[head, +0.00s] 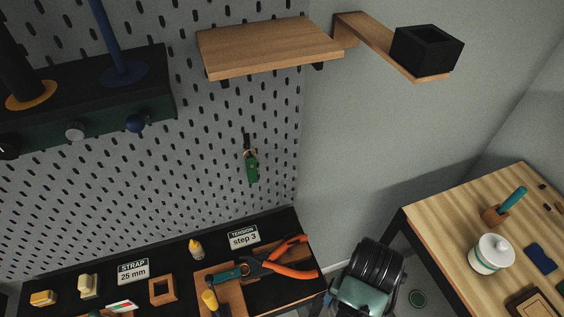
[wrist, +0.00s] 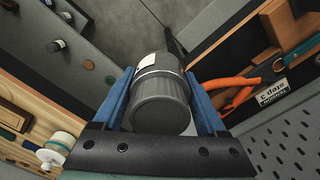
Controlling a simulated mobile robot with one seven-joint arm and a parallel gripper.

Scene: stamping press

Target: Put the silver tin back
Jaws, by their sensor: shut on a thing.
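The silver tin (wrist: 160,105) shows in the wrist view as a grey cylinder with a ribbed end towards me, a light band and a pale label. My gripper (wrist: 160,73) is shut on it, with one blue finger on each side. The tin is held in the air, with grey floor behind it. The head view does not show the tin or the fingers; only dark parts of my arm show at the lower right.
A bare wooden shelf (head: 268,48) and a wooden ledge with a black open box (head: 427,49) are on the walls. The dark bench holds orange-handled pliers (head: 285,262) and small items. A wooden table (head: 440,225) with a white lidded jar (head: 491,254) stands at right.

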